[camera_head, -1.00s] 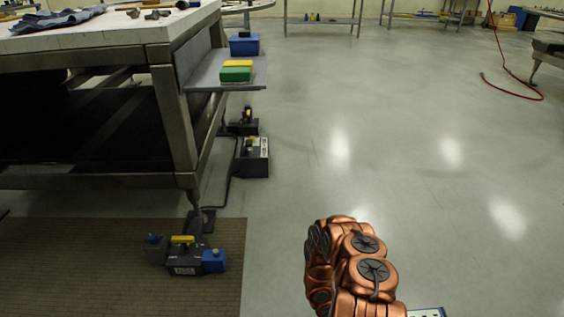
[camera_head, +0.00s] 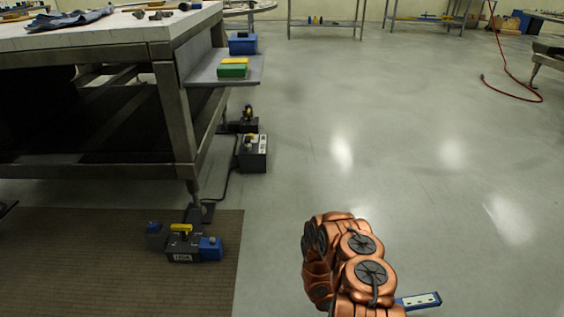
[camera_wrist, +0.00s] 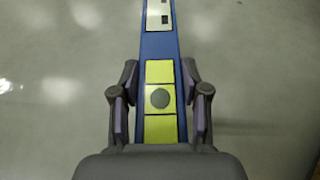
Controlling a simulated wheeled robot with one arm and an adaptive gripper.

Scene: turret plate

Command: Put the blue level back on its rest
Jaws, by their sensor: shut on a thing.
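The blue level (camera_wrist: 160,47) is a long blue bar with a yellow section that has a grey round spot, and a white panel further out. In the wrist view my gripper (camera_wrist: 160,98) is shut on it around the yellow section, one finger along each side. In the head view one end of the level (camera_head: 418,301) sticks out to the right from behind my copper-coloured arm, above the floor. The gripper itself is hidden there. I cannot tell which thing in view is the level's rest.
A workbench (camera_head: 180,52) stands at left with a grey side shelf (camera_head: 205,73) holding a blue box (camera_head: 243,44) and a green-and-yellow block (camera_head: 233,68). Dark devices (camera_head: 184,245) lie on a brown mat (camera_head: 90,285); others (camera_head: 253,153) stand by the bench leg. The middle floor is clear.

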